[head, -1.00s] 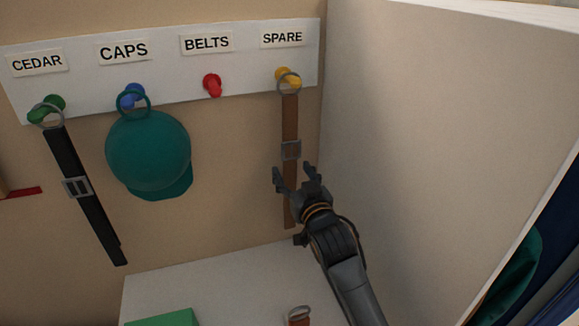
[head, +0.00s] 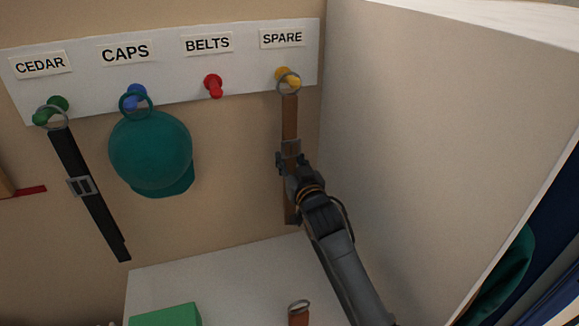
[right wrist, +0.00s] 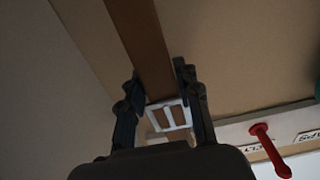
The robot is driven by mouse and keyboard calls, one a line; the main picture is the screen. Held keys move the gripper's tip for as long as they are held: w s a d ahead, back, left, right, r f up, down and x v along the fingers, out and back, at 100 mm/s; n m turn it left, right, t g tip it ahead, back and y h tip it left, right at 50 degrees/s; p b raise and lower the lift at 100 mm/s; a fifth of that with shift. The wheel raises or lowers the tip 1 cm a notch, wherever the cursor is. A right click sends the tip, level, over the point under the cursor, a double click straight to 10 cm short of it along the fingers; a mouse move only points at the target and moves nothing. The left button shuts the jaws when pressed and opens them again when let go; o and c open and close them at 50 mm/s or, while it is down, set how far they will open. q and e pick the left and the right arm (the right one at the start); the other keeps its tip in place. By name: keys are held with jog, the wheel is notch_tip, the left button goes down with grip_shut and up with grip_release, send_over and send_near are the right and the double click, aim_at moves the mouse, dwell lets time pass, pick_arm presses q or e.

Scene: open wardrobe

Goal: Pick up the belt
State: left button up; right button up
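A brown belt (head: 289,120) hangs by its ring from the yellow peg (head: 287,77) under the SPARE label. My right gripper (head: 290,170) is at the belt just below the buckle. I cannot tell whether the fingers touch the belt. A black belt (head: 85,195) hangs on the green peg under CEDAR. My left gripper is not in view.
The red peg (head: 213,86) under BELTS is empty. A teal cap (head: 150,150) hangs on the blue peg under CAPS. A pale panel (head: 430,130) stands close to the right of my arm. Below are a green box (head: 165,316) and a brown strap end with a ring (head: 299,314).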

grip_shut()
jog(key=shift+r+b, duration=0.4)
jog(key=shift+r, duration=0.2)
jog(key=shift+s+d+r, duration=0.1)
jog(key=shift+s, duration=0.15)
jog(key=b+v, duration=0.4)
jog(key=v, duration=1.3)
jog(key=shift+s, duration=0.25)
jog(key=shift+r, duration=0.15)
